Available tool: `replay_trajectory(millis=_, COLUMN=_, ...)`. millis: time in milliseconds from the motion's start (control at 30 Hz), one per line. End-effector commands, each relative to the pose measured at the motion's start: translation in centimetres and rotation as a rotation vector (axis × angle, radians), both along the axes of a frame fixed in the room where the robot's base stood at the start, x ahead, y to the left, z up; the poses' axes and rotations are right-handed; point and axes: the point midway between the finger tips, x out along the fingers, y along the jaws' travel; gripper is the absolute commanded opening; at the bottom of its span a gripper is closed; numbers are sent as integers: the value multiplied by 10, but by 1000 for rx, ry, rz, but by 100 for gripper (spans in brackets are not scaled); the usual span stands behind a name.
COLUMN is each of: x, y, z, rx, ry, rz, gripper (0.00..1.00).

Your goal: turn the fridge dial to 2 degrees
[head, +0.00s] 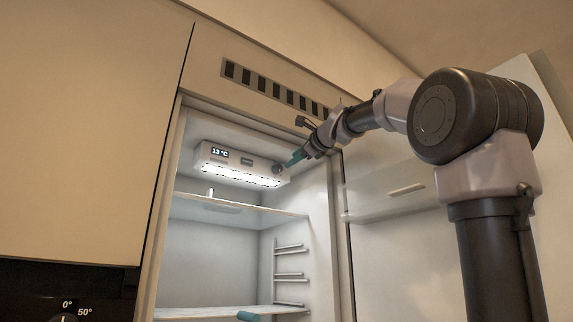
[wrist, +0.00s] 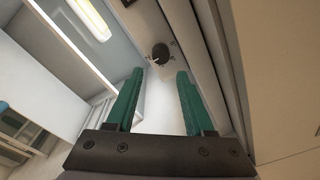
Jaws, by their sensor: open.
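The fridge dial (wrist: 160,53) is a small dark round knob on the right end of the control unit. In the wrist view it lies just beyond the open fingertips, roughly centred between them. The control unit (head: 228,165) hangs under the fridge ceiling, and its display (head: 220,152) reads 13 °C. In the head view the dial (head: 278,169) is small and partly hidden by my gripper's teal fingers. My gripper (head: 290,162) reaches into the upper right of the fridge; in the wrist view its two green fingers (wrist: 155,80) are spread with nothing between them.
The fridge door (head: 385,235) stands open to the right, with a clear door shelf. A glass shelf (head: 235,208) lies below the control unit. The right inner wall is close to my gripper. A teal object (head: 248,316) lies on the lower shelf.

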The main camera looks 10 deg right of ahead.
Motion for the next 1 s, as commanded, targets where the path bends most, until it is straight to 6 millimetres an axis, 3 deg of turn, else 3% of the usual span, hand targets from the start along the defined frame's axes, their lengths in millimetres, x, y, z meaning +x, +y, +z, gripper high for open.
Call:
replay_trajectory(millis=200, x=-19, y=-6, z=0, rx=0, ry=1, rz=0, gripper=53)
replay_trajectory(millis=833, x=-21, y=-7, z=-3, rx=-8, ry=3, rz=0, gripper=53)
replay_trajectory(millis=933, x=-25, y=-6, z=-23, rx=-81, ry=22, rz=1, gripper=53)
replay_trajectory(millis=1000, x=-32, y=-5, z=-54, rx=-189, ry=52, rz=7, gripper=53)
